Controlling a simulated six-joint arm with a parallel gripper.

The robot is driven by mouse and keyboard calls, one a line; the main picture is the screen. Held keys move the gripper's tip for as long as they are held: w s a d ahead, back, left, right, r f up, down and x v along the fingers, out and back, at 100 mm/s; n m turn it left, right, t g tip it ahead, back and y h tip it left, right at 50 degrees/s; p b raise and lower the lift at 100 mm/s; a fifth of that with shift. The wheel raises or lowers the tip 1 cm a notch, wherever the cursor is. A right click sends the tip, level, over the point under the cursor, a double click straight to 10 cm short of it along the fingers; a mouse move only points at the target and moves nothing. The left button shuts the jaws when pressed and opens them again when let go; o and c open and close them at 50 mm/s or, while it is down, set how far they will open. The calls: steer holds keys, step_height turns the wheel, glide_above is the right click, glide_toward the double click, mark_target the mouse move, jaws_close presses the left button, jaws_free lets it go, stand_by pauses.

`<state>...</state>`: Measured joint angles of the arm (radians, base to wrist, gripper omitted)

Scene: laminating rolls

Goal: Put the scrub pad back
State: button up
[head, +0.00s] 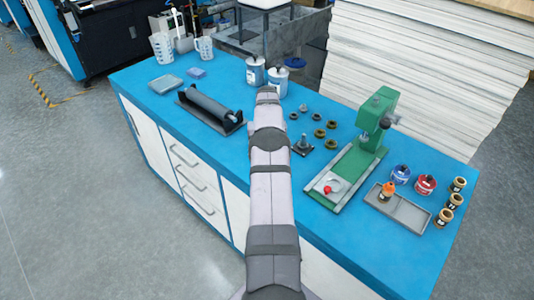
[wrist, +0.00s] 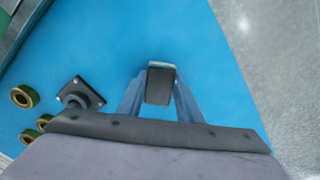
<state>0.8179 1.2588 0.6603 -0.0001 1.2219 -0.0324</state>
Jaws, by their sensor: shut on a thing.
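The scrub pad (wrist: 159,88) looks like a small dark grey block with a pale greenish edge. It is held between the two fingers of my gripper (wrist: 160,98) in the wrist view, over the blue bench top. My gripper is shut on it. I cannot tell how high the pad is above the bench. In the head view my own arm hides the gripper and the pad. A shallow grey-green tray (head: 166,84) lies at the far left of the bench, with a small flat blue piece (head: 197,72) beside it.
A black roller in a frame (head: 211,109) lies left of my arm. A black post on a square base (head: 303,146), several rings (head: 319,133) and a green press (head: 366,140) are to the right. The bench's front-left strip is bare.

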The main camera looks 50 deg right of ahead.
steer(key=shift+f, duration=0.2)
steer(key=o, duration=1)
steer(key=shift+r, duration=0.2)
step_height(320, 180, up, 12)
steer(key=shift+b, duration=0.65)
